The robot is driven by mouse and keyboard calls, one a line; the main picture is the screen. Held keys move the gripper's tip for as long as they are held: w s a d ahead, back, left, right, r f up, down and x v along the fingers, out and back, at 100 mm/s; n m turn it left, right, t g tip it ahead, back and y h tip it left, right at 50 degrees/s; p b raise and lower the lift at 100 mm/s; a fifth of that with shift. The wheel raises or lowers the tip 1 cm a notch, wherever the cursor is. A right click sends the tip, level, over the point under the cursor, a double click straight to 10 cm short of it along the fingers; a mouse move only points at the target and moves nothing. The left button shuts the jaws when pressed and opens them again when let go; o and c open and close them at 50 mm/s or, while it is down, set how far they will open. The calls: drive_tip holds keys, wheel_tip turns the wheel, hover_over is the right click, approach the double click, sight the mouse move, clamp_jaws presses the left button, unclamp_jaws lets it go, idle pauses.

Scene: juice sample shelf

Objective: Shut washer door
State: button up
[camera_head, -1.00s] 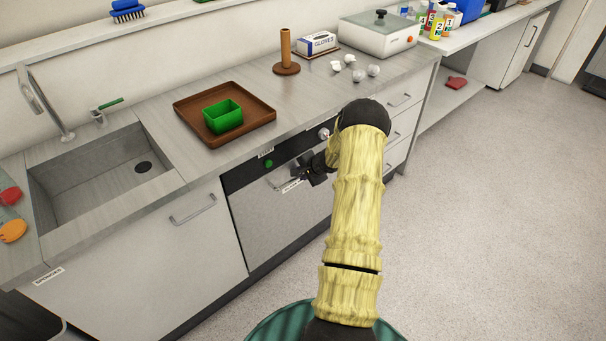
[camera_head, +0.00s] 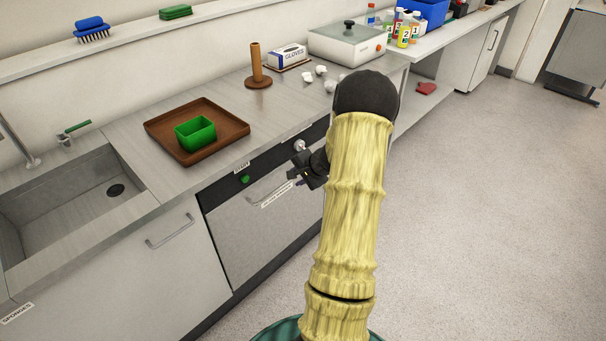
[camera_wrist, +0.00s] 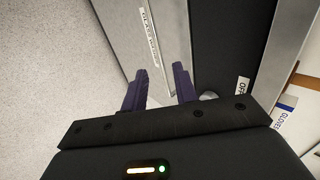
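The washer door (camera_head: 258,233) is a grey panel below a black control strip under the counter. It stands upright and looks flush with the cabinet front beside it. Its bar handle (camera_head: 268,194) and a white label (camera_head: 277,195) are near its top. My gripper (camera_head: 297,178) is in front of the door's upper right part, and my arm hides the right side. In the wrist view my gripper's two purple fingers (camera_wrist: 158,84) are apart with nothing visible between them. The labelled door front (camera_wrist: 150,35) shows beyond them. I cannot tell whether the fingers touch it.
A brown tray (camera_head: 236,131) with a green box (camera_head: 195,133) is on the counter above the washer. A wooden post (camera_head: 256,66), glove box (camera_head: 287,57) and small white pieces stand further right. The sink (camera_head: 70,190) is left. The floor (camera_head: 470,220) at right is clear.

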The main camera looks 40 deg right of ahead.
drive_tip(key=shift+v, duration=1.9)
drive_tip(key=shift+s, duration=0.1)
drive_tip(key=s+a+r+n+g+y, duration=0.15)
drive_tip(key=a+n, duration=0.25)
drive_tip(key=a, duration=0.6)
drive_tip(key=s+a+r+n+g, duration=0.1)
drive_tip(key=a+r+n+g, duration=0.2)
drive_tip(key=a, duration=0.7)
drive_tip(key=s+a+r+n+h, duration=0.2)
drive_tip(key=s+a+r+n, duration=0.2)
drive_tip(key=s+a+n, duration=0.9)
wheel_tip(320, 180, up, 14)
drive_tip(key=w+a+m+p, duration=0.1)
drive_tip(key=m+p, duration=0.1)
drive_tip(key=p, duration=1.1)
drive_tip(key=shift+w+a+m+g+p, duration=0.15)
drive_tip(key=shift+a+m+g+p, duration=0.1)
drive_tip(key=shift+m+g+p, duration=0.15)
